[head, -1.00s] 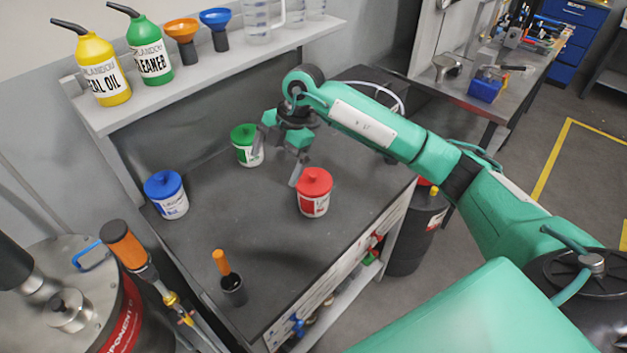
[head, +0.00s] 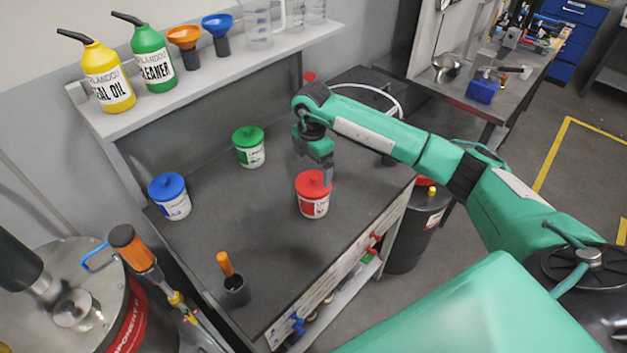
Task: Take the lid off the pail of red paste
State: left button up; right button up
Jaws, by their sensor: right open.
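The pail of red paste (head: 313,204) stands upright on the dark bench top, with its red lid (head: 312,183) on it. My right gripper (head: 326,172) is just above and behind the red lid, pointing down, its fingers close to the lid's knob. It is open; I cannot tell whether a finger touches the lid. A pail with a green lid (head: 248,137) stands farther back, and one with a blue lid (head: 167,187) stands to the left. My left gripper is not in view.
A dark cup with an orange-handled tool (head: 236,290) stands at the bench's front left. A shelf (head: 215,72) with bottles, funnels and jugs runs above the back. A metal drum (head: 85,300) is at the lower left. The middle of the bench (head: 240,210) is clear.

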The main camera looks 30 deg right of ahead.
aim_at(314, 176)
jog(key=shift+f+p, duration=0.25)
jog(key=shift+p, duration=0.05)
jog(key=f, duration=0.1)
jog(key=f+p, duration=0.2)
jog(key=f, duration=0.1)
jog(key=shift+w+d, duration=0.15)
jog(key=shift+d, duration=0.2)
jog(key=shift+f, duration=0.3)
jog(key=c, duration=0.7)
